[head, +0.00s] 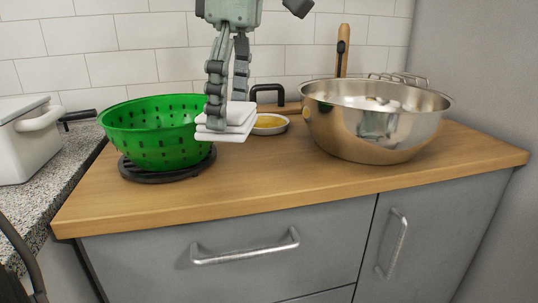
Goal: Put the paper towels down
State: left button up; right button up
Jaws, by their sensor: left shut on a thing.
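The paper towels (222,135) are a small white folded stack. My left gripper (228,112) points down from the top of the head view and is shut on them. The stack is in front of the right side of a green colander (150,138). I cannot tell for sure whether the stack touches the wooden counter (265,180) or hangs a little above it. The gripper's fingers hide part of the stack. My right gripper is not in view.
The colander stands on a dark round trivet (165,174). A small dish with yellow contents (270,124) sits behind the towels. A large shiny metal pot (375,125) stands at right. A white pot (22,145) is at far left. The counter's front is clear.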

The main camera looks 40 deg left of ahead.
pick_arm(q)
jog(key=p, duration=0.1)
send_over(268, 165)
jog(key=f, duration=0.6)
jog(key=shift+s+d+f, duration=0.2)
jog(key=shift+s+d, duration=0.05)
jog(key=shift+d, duration=0.05)
jog(key=shift+w+f, duration=0.2)
jog(key=shift+w, duration=0.1)
jog(key=shift+w+f, duration=0.1)
jog(key=shift+f, duration=0.05)
notch_tip(268, 165, down, 3)
jog(key=shift+a+f, duration=0.1)
jog(key=shift+f, duration=0.3)
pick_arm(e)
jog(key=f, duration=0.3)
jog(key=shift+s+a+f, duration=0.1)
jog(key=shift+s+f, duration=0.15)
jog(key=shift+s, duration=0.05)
pick_arm(q)
jog(key=shift+f, duration=0.1)
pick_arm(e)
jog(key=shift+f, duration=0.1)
pick_arm(q)
jog(key=o, duration=1)
jog(key=shift+o, duration=0.2)
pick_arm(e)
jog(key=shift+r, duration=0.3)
